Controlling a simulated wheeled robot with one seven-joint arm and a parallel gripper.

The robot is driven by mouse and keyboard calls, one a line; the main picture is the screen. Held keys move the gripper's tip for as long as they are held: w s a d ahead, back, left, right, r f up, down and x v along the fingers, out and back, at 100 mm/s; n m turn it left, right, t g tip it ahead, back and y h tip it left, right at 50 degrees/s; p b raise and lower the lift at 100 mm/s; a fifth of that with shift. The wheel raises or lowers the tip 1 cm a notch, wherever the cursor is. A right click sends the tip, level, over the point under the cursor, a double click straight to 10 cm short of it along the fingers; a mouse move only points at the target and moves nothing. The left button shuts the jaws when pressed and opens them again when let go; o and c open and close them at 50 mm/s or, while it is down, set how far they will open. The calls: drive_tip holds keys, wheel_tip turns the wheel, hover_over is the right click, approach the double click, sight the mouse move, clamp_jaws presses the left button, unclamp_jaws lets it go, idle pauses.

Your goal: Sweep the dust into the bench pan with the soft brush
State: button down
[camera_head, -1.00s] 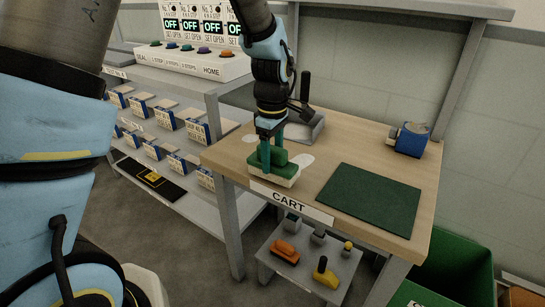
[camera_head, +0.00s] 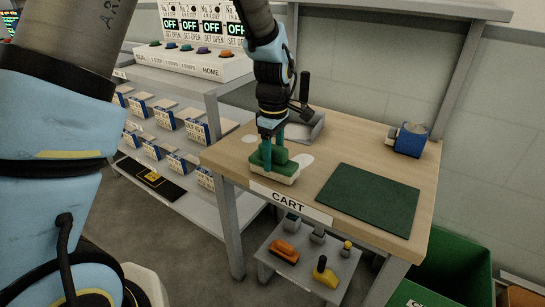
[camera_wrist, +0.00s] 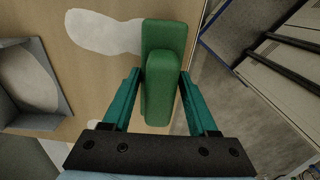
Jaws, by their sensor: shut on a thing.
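The soft brush (camera_head: 276,171) has a green body and a pale bristle base. It stands on the wooden bench near the front left corner. My gripper (camera_head: 273,147) is shut on the brush's green handle, and its teal fingers flank the handle in the wrist view (camera_wrist: 160,88). A pale dust patch (camera_wrist: 103,33) lies beside the brush in the wrist view; part of it may be hidden by the brush. The grey bench pan (camera_head: 308,127) sits behind the brush, and its edge and inside show at the left of the wrist view (camera_wrist: 58,102).
A green mat (camera_head: 369,198) lies on the bench (camera_head: 330,155) to the right. A blue device (camera_head: 410,139) stands at the back right. A lower shelf (camera_head: 311,264) below the bench front holds several small tools. A green bin (camera_head: 455,268) is at the right. A control rack (camera_head: 215,85) stands left.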

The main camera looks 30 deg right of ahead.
drive_tip(key=shift+w+d+f+p, duration=0.15)
drive_tip(key=shift+w+d, duration=0.25)
drive_tip(key=shift+w, duration=0.1)
drive_tip(key=shift+w+d+f+p, duration=0.1)
drive_tip(key=shift+w+d+p, duration=0.05)
drive_tip(key=shift+w+d, duration=0.3)
drive_tip(key=shift+w+d+r+p, duration=0.15)
drive_tip(key=shift+w+d+p, duration=0.3)
drive_tip(key=shift+w, duration=0.15)
drive_tip(key=shift+w+d+r+p, duration=0.15)
drive_tip(key=shift+w+d+p, duration=0.2)
drive_tip(key=shift+w, duration=0.2)
drive_tip(key=shift+w+d+f+p, duration=0.15)
drive_tip(key=shift+w+d+p, duration=0.05)
drive_tip(key=shift+w+d, duration=0.4)
drive_tip(key=shift+w+d+f+p, duration=0.15)
drive_tip(key=shift+w+d, duration=0.35)
drive_tip(key=shift+w, duration=0.1)
drive_tip(key=shift+w+d+r+p, duration=0.25)
drive_tip(key=shift+w+d+p, duration=0.35)
drive_tip(key=shift+w+d, duration=0.4)
drive_tip(key=shift+w+d+f, duration=0.2)
drive_tip(key=shift+w+d, duration=0.25)
drive_tip(key=shift+w, duration=0.2)
drive_tip(key=shift+w+d+f, duration=0.15)
drive_tip(key=shift+w+d, duration=0.3)
drive_tip(key=shift+w, duration=0.2)
wheel_tip(320, 180, up, 7)
drive_tip(key=p, duration=0.5)
